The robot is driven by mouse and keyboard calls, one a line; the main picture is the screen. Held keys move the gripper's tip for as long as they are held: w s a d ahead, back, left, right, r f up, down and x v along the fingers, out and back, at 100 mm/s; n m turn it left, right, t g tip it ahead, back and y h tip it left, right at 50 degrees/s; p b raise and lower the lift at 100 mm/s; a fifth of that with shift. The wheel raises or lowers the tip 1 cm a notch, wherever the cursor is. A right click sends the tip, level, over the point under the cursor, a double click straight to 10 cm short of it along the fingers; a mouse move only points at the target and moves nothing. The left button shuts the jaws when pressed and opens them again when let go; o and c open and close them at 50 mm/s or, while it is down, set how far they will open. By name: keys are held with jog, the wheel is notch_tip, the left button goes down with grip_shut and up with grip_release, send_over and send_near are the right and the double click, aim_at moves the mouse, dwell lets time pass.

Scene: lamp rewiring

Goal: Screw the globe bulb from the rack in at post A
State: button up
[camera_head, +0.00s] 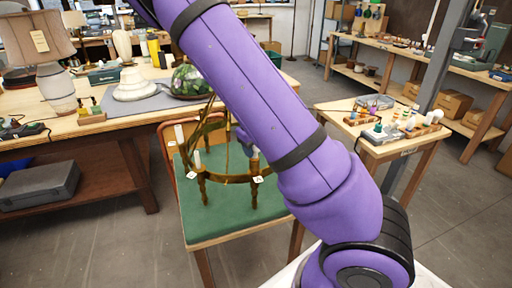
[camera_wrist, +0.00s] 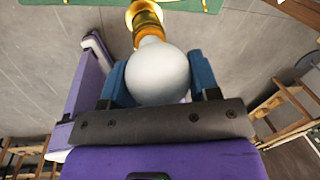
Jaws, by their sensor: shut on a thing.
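The white globe bulb (camera_wrist: 158,76) is between the blue pads of my gripper (camera_wrist: 160,82), which is shut on it. The bulb's narrow neck points away from the gripper, in line with a brass cup (camera_wrist: 146,14) at the top of the wrist view. The neck appears to meet the cup; I cannot tell how far in it sits. In the head view a brass ring fixture with posts (camera_head: 204,184) stands on a green-topped table (camera_head: 222,222). My arm hides part of the fixture and most of the gripper. Small white tags there are unreadable, so I cannot identify post A.
A small side table (camera_head: 384,150) at right holds a wooden rack (camera_head: 418,132) with bulbs. A long workbench (camera_head: 60,130) at left carries a shaded lamp (camera_head: 52,70) and other items. Grey floor is open at right.

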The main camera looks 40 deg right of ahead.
jog(key=o, duration=1.1)
jog(key=r, duration=0.3)
jog(key=a+r, duration=0.1)
jog(key=r, duration=0.3)
jog(key=a+r, duration=0.1)
jog(key=r, duration=0.2)
jog(key=shift+r, duration=0.35)
